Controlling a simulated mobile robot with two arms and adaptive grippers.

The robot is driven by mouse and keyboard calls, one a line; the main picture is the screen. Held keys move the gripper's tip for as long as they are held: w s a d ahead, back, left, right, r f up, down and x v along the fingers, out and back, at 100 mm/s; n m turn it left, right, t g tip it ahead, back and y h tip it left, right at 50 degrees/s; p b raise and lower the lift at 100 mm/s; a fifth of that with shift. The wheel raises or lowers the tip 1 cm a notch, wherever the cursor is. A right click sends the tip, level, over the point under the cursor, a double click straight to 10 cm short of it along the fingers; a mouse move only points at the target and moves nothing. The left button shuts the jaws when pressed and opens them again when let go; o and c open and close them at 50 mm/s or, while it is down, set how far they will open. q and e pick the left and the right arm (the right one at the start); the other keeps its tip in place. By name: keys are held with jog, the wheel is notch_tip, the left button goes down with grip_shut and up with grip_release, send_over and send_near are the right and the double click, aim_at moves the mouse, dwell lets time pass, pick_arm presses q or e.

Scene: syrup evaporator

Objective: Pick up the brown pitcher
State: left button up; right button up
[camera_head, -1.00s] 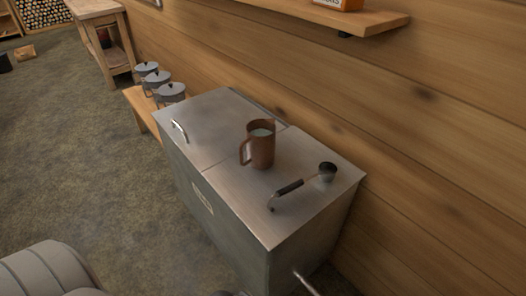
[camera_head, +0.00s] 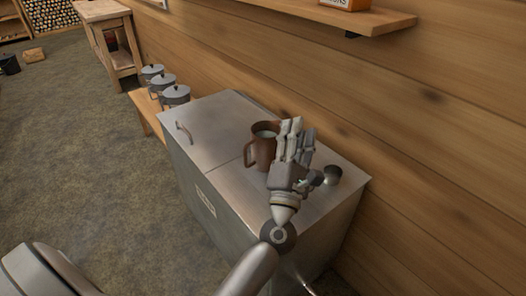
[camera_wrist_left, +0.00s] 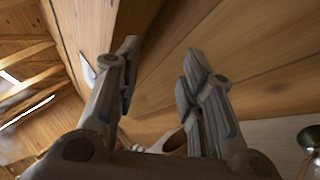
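The brown pitcher (camera_head: 261,152) stands upright on the metal evaporator top (camera_head: 216,128), with pale contents showing inside its mouth and its handle toward the left. My left gripper (camera_head: 298,132) is just right of the pitcher in the head view, hiding part of its right side. In the left wrist view its two fingers (camera_wrist_left: 158,62) are apart with nothing held between them. A brown, curved bit, likely the pitcher's rim (camera_wrist_left: 174,141), shows low between the fingers. I cannot tell whether the gripper touches the pitcher. My right gripper is not in view.
A ladle's cup (camera_head: 332,174) shows right of my gripper; its handle is hidden. A lid handle (camera_head: 184,133) is at the evaporator's left. Several lidded pots (camera_head: 163,82) stand on a low bench behind. A wooden wall (camera_head: 440,130) and shelf (camera_head: 350,18) bound the right side.

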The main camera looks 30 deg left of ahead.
pick_arm(q)
jog(key=w+a+f+n+g+y, duration=0.2)
jog(key=a+f+n+g+y, duration=0.2)
jog(key=a+n+g+y, duration=0.65)
jog(key=n+g+h, duration=0.5)
jog(key=n+g, duration=0.1)
jog(key=n, duration=0.4)
send_near(246, 160)
jog(key=shift+y, duration=0.25)
jog(key=p+x, duration=0.1)
jog(key=x, duration=0.3)
jog(key=shift+w+f, duration=0.1)
jog(key=x, duration=0.4)
jog(key=shift+w+a+f+p, duration=0.1)
jog(key=shift+f+p, duration=0.1)
jog(key=shift+p, duration=0.2)
grip_shut()
